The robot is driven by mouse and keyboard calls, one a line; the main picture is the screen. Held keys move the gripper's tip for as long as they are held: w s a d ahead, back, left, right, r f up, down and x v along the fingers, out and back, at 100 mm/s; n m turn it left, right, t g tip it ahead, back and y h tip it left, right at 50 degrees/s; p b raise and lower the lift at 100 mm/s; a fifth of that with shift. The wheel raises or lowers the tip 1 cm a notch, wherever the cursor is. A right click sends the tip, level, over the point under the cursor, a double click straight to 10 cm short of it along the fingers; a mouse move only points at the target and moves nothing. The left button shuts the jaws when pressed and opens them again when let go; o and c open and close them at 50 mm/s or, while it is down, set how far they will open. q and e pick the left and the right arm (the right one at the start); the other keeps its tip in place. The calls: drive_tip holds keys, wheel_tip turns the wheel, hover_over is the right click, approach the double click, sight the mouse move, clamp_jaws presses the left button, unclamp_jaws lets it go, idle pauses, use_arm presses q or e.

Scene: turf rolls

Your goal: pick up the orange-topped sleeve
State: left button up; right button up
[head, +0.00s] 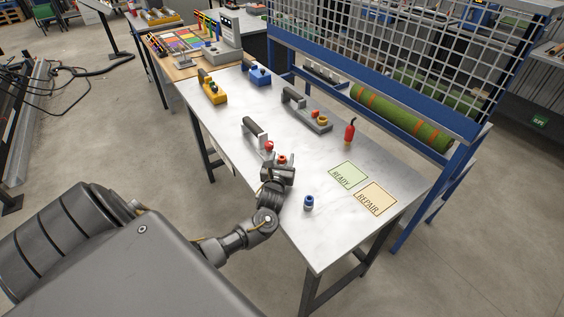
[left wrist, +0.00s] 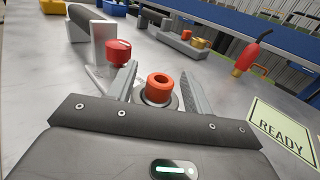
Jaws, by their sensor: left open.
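The orange-topped sleeve (head: 282,159) stands on the metal table, just beyond my left gripper (head: 278,170) in the head view. In the left wrist view the sleeve (left wrist: 158,88) shows a round orange top with a hole, above a darker grey lower part. My left gripper (left wrist: 158,84) is open. The sleeve's lower part is partly hidden by the gripper body. My right gripper is not in view.
A red knob (left wrist: 118,52) on a grey fixture stands close by, left of the sleeve. A red bottle-like tool (head: 350,130) and the READY (head: 347,175) and REPAIR (head: 375,199) cards lie to the right.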

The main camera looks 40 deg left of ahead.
use_arm(q)
drive_tip(key=shift+c, duration=0.3)
drive_tip(key=c, duration=1)
drive_tip(key=shift+r, duration=0.1)
